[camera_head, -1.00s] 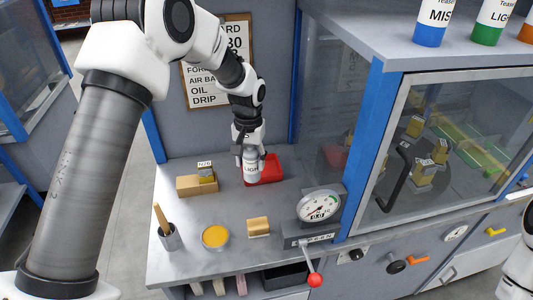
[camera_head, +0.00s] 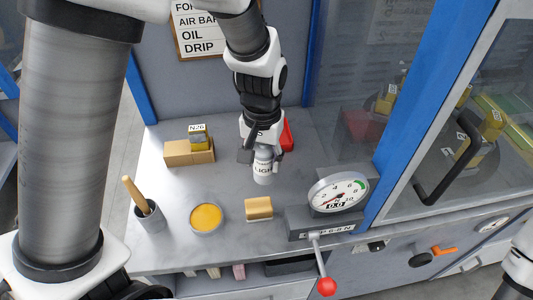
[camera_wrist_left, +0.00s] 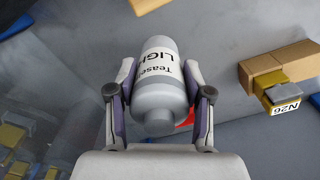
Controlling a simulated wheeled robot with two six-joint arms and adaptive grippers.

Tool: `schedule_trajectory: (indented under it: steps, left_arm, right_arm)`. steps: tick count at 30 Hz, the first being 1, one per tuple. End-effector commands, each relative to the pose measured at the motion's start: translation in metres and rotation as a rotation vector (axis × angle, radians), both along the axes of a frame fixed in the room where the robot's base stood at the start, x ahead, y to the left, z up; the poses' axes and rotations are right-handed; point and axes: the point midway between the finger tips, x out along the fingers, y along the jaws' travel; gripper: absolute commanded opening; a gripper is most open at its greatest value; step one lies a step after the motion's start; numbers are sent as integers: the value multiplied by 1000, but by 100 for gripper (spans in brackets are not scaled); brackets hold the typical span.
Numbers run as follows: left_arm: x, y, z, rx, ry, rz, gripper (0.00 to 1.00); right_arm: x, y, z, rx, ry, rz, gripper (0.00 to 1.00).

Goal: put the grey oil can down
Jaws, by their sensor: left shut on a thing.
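The grey oil can (camera_head: 263,170), a grey bottle with a white label reading "LIGH", is in my left gripper (camera_head: 260,154) over the grey worktop. The can also shows in the left wrist view (camera_wrist_left: 160,92), between the two fingers (camera_wrist_left: 158,78), which are shut on its sides. In the head view it looks about upright, in front of the red tray (camera_head: 288,137). My gripper and wrist hide most of the tray. Whether the can's base touches the worktop cannot be told. My right gripper is out of view.
On the worktop (camera_head: 190,246) stand a cardboard box with an N26 block (camera_head: 189,152), a cup with a wooden handle (camera_head: 149,215), a yellow-filled dish (camera_head: 206,217), a tan block (camera_head: 259,208) and a dial gauge (camera_head: 337,193) with a red-knobbed lever. A blue-framed glass cabinet is at right.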

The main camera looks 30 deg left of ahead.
Motion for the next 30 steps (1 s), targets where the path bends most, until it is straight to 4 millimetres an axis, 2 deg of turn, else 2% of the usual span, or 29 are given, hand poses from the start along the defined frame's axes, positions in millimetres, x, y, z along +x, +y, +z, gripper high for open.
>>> schedule_trajectory:
  steps: [1,5,8,15,21,25,30]
  left_arm:
    - [0,0,-7,-1,-5,-4,8]
    - [6,-1,2,-1,-3,-13,8]
    - [18,4,7,-5,-1,-13,8]
    - [78,35,2,-3,0,-11,8]
    - [121,57,-3,-2,0,-12,8]
    - [142,68,-6,-1,0,-11,8]
    - [149,72,-18,-1,3,-13,8]
  right_arm:
    - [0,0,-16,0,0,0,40]
    - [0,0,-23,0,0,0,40]
    - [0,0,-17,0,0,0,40]
    - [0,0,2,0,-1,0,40]
    - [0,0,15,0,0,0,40]
    - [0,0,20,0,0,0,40]
    - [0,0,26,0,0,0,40]
